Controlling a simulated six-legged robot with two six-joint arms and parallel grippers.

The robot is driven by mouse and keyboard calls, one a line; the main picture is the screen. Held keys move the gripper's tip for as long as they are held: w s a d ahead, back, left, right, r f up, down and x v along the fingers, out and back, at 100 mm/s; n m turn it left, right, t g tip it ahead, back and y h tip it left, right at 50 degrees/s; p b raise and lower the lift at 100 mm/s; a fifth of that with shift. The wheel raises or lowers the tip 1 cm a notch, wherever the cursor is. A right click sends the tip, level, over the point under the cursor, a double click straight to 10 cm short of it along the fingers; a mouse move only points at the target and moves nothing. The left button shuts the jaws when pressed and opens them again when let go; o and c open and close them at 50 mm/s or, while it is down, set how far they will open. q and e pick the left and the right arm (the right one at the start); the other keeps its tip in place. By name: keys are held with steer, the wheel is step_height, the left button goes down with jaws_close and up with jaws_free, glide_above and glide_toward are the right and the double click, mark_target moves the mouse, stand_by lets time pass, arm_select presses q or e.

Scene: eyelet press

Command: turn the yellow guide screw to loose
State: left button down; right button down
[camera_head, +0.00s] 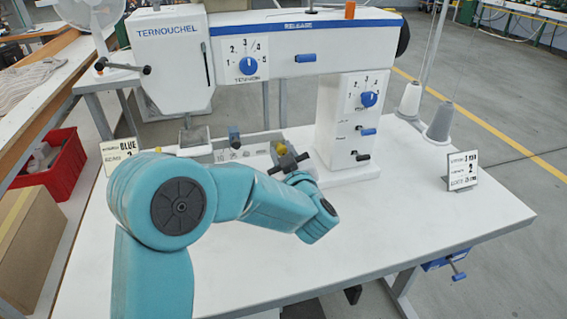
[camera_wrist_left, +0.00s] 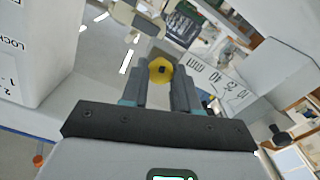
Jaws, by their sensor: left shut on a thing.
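The yellow guide screw (camera_head: 281,149) shows as a small yellow knob at the right end of the guide under the white machine arm. In the left wrist view the yellow guide screw (camera_wrist_left: 160,70) is a round knob with a dark centre, between my two fingertips. My left gripper (camera_head: 287,160) reaches it from the front, and its fingers (camera_wrist_left: 160,88) are shut on the knob's sides. The knob's lower part is hidden by the fingers. A guide scale (camera_wrist_left: 218,80) with mm marks lies right of the fingers. My right gripper is out of view.
The machine's white column (camera_head: 335,120), with dials and levers, stands close right of my gripper. Thread cones (camera_head: 440,124) and a sign (camera_head: 462,171) are farther right. The front right tabletop is clear.

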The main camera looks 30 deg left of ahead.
arm_select(q)
steer(key=n+b, duration=0.3)
steer(key=b, duration=0.1)
steer(key=n+b, duration=0.8)
steer(key=shift+s+f, duration=0.1)
steer(key=shift+f, duration=0.3)
steer(key=n+b, duration=0.5)
steer(key=shift+n, duration=0.3)
steer(key=n+b, duration=0.2)
steer(key=shift+b, duration=0.35)
steer(key=shift+r+n+b, duration=0.15)
steer(key=shift+n+b, duration=1.05)
steer(key=shift+n, duration=0.7)
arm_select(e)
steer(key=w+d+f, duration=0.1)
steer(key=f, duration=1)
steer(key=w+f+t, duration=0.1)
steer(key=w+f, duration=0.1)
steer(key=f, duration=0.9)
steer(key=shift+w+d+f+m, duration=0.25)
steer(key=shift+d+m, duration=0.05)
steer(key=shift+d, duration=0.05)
arm_select(q)
steer(key=c, duration=0.9)
jaws_free()
